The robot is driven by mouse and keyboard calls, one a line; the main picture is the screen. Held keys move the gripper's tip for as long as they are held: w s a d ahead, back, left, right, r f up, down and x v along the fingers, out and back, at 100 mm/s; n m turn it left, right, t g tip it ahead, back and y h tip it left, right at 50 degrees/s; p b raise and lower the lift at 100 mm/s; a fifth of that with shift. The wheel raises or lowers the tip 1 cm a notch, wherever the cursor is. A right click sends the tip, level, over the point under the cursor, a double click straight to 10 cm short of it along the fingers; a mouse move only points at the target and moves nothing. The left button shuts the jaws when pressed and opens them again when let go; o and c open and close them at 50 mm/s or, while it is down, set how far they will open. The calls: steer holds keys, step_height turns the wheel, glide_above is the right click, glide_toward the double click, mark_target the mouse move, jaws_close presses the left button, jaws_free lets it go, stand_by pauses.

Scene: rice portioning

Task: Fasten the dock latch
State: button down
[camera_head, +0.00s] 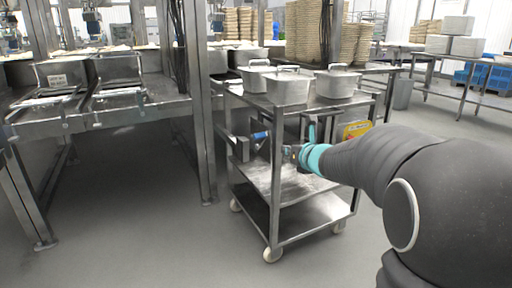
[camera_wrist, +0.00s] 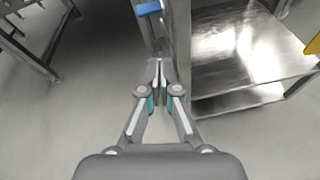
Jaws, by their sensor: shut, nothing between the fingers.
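The dock latch shows as a small blue-handled piece (camera_head: 259,135) on a grey metal bracket (camera_head: 238,147) at the left front of the steel cart (camera_head: 278,190). In the wrist view the blue handle (camera_wrist: 149,8) is at the top edge, beyond my fingertips and slightly left of them. My gripper (camera_head: 284,153) is at the cart's front, close to the blue handle and a little right of it. In the wrist view my gripper (camera_wrist: 159,80) has its fingertips together with nothing between them. They appear apart from the blue handle. The latch's far end is hidden.
Several lidded metal pots (camera_head: 287,88) stand on the cart's top. A yellow item (camera_head: 356,130) is at its right. A steel bench (camera_head: 120,115) with a thick post (camera_head: 203,150) stands left of the cart. The grey floor (camera_head: 130,220) in front is clear.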

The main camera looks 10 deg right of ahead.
steer(key=n, duration=0.1)
steer(key=w+f+n+y, duration=0.1)
steer(key=shift+a+f+n, duration=0.3)
steer(key=shift+a+n, duration=0.05)
steer(key=shift+n, duration=0.05)
steer(key=shift+w, duration=0.1)
glide_toward(263, 139)
step_height(263, 139, down, 2)
steer(key=a, duration=0.2)
steer(key=shift+w+a+r+p, duration=0.25)
steer(key=shift+w, duration=0.25)
steer(key=shift+w+a+r+p, duration=0.2)
steer(key=shift+w+a+r, duration=0.1)
steer(key=shift+w, duration=0.25)
steer(key=shift+w+a+r+p, duration=0.2)
steer(key=shift+w+a+p, duration=0.05)
steer(key=shift+w, duration=0.25)
steer(key=shift+r+g+p, duration=0.15)
steer(key=shift+g+p, duration=0.15)
steer(key=shift+w+r+p, duration=0.15)
steer(key=shift+p, duration=0.45)
